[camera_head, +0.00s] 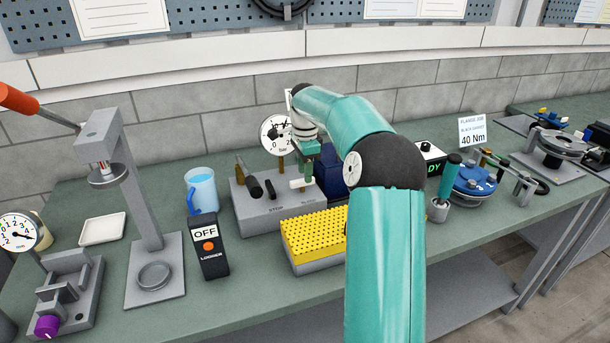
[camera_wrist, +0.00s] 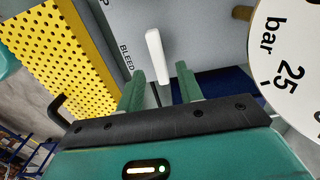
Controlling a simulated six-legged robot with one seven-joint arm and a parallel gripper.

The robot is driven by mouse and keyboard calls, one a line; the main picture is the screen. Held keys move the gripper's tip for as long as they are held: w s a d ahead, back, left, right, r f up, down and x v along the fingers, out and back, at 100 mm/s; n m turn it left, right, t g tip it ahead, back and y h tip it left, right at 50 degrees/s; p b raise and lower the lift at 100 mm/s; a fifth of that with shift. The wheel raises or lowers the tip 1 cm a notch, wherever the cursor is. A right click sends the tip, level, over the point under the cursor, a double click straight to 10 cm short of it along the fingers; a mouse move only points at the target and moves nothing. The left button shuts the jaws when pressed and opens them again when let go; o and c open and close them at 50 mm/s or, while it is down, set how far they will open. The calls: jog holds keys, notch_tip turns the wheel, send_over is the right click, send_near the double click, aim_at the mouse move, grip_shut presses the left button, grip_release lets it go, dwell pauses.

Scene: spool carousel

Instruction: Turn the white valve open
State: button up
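The white valve (camera_head: 300,183) is a short white handle on top of a grey block (camera_head: 281,212), at the end of the block below my gripper. In the wrist view the white handle (camera_wrist: 155,53) stands beside the word BLEED. My gripper (camera_head: 308,175) points down over it. In the wrist view my two green fingers (camera_wrist: 160,72) are apart, with the handle between them in the picture and a gap on each side. I cannot tell whether the fingertips reach down around it. My arm hides part of the block's right side.
A round bar gauge (camera_head: 275,134) stands behind the block, close to my gripper in the wrist view. A yellow perforated box (camera_head: 312,237) sits in front. A blue mug (camera_head: 202,190) and a black OFF-labelled device (camera_head: 209,247) stand left. A dark blue object (camera_head: 331,172) is just right.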

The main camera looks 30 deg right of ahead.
jog(key=shift+f, duration=1.05)
grip_shut()
jog(key=shift+w+r+n, duration=0.1)
jog(key=shift+n, duration=0.4)
jog(key=n, duration=0.3)
jog(key=shift+w+n, duration=0.1)
jog(key=shift+n, duration=0.3)
jog(key=n, duration=0.4)
jog(key=shift+w+n, duration=0.15)
jog(key=shift+n, duration=0.15)
jog(key=n, duration=0.4)
jog(key=shift+w+a, duration=0.15)
jog(key=n, duration=0.4)
jog(key=shift+a+n, duration=0.1)
jog(key=shift+n, duration=0.2)
